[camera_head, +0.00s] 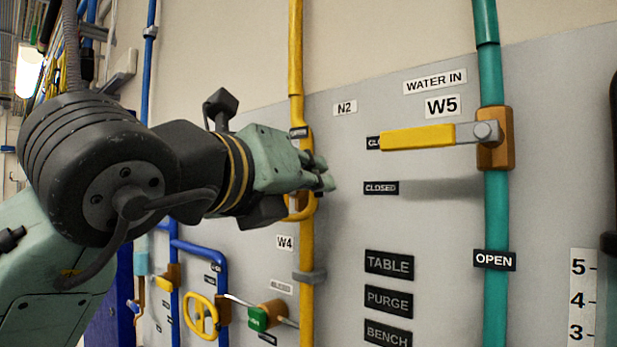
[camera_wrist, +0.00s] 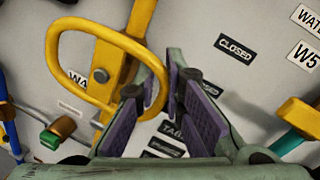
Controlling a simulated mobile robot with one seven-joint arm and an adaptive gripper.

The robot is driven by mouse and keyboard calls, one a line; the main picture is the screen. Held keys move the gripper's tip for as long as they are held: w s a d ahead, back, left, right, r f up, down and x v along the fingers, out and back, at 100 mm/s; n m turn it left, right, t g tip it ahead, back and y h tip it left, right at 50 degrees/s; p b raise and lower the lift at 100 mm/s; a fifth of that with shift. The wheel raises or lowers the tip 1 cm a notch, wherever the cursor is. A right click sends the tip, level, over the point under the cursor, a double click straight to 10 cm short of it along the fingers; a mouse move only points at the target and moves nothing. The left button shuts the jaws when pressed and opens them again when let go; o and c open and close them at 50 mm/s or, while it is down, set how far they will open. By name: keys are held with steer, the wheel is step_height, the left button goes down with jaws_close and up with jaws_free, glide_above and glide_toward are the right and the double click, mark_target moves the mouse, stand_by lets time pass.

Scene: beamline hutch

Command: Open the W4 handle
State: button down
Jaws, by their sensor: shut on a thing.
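The W4 handle is a yellow loop (camera_head: 311,207) on the yellow pipe (camera_head: 305,240), just above and right of the W4 label (camera_head: 285,242). In the head view my gripper (camera_head: 326,174) covers much of it. In the wrist view the loop (camera_wrist: 57,45) shows almost whole in front of the pipe. My gripper (camera_wrist: 158,88) is shut on the loop's right side, with a finger pad on either side of the yellow bar. The W4 label also shows in the wrist view (camera_wrist: 77,77), partly hidden behind the loop.
The W5 lever (camera_head: 418,137) with a yellow grip sticks out leftward from the green pipe (camera_head: 495,220), right of my gripper. A yellow wheel (camera_head: 201,315) and a green-ended valve (camera_head: 259,318) are below left. The grey panel between the pipes is flat.

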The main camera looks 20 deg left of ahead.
steer(key=n, duration=0.1)
steer(key=r+n, duration=0.1)
steer(key=n, duration=0.1)
steer(key=shift+w+a+r+g, duration=0.15)
steer(key=shift+a+g, duration=0.15)
steer(key=shift+a, duration=0.05)
steer(key=n, duration=0.1)
steer(key=a+r+n, duration=0.1)
steer(key=n, duration=0.1)
steer(key=n+g, duration=0.1)
steer(key=n, duration=0.1)
steer(key=shift+w+a+r+h, duration=0.25)
steer(key=shift+w+a+h, duration=0.05)
steer(key=shift+a, duration=0.05)
steer(key=a+n, duration=0.1)
steer(key=n, duration=0.1)
steer(key=a+n+g+h, duration=0.1)
steer(key=n, duration=0.1)
steer(key=shift+w+r, duration=0.2)
steer(key=shift+w, duration=0.2)
steer(key=shift+w+a+f+n+g+h, duration=0.2)
steer(key=shift+a+n, duration=0.25)
steer(key=shift+n, duration=0.45)
steer(key=shift+w+a+f+n+g+h, duration=0.1)
steer(key=shift+a+n+g+h, duration=0.2)
steer(key=shift+n, duration=0.6)
steer(key=shift+a, duration=0.15)
steer(key=c, duration=1.9)
jaws_free()
steer(key=shift+r, duration=0.1)
